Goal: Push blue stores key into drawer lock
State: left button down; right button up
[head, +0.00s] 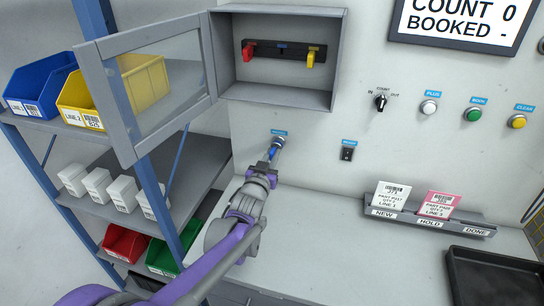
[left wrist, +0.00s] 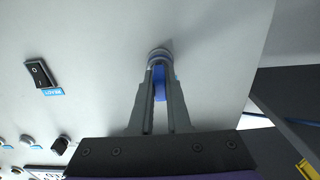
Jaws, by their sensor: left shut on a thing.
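My left gripper (head: 273,160) is shut on the blue key (head: 272,154), with its fingertips at the round lock (head: 278,143) on the pale wall panel below the open cabinet. In the left wrist view the blue key (left wrist: 159,82) shows between the two fingers (left wrist: 159,72). The key lines up with the round lock (left wrist: 158,54) just beyond the fingertips. The fingers hide the key's front end, so I cannot tell how deep it sits. My right gripper is not in view.
An open cabinet (head: 284,98) above holds a red key (head: 248,51) and a yellow key (head: 311,58) on a black rack. Its glazed door (head: 109,97) swings out left. A switch (head: 347,153) is right of the lock. A black tray (head: 494,258) sits on the counter (head: 330,230).

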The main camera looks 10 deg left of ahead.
pick_arm(q)
jog(key=shift+w, duration=0.3)
jog(key=c, duration=0.8)
grip_release()
jog(key=s+f+g+p, duration=0.2)
jog(key=s+f+g, duration=0.1)
jog(key=s, duration=1)
jog(key=s+f+g+p, duration=0.2)
jog(key=s+g, duration=0.3)
jog(key=s, duration=0.8)
jog(key=s+f+g+p, duration=0.2)
jog(key=s+f+g, duration=0.2)
jog(key=s, duration=0.9)
jog(key=shift+s+a+f+g+y, duration=0.2)
jog(key=shift+s+f+g+y, duration=0.15)
jog(key=shift+f, duration=0.25)
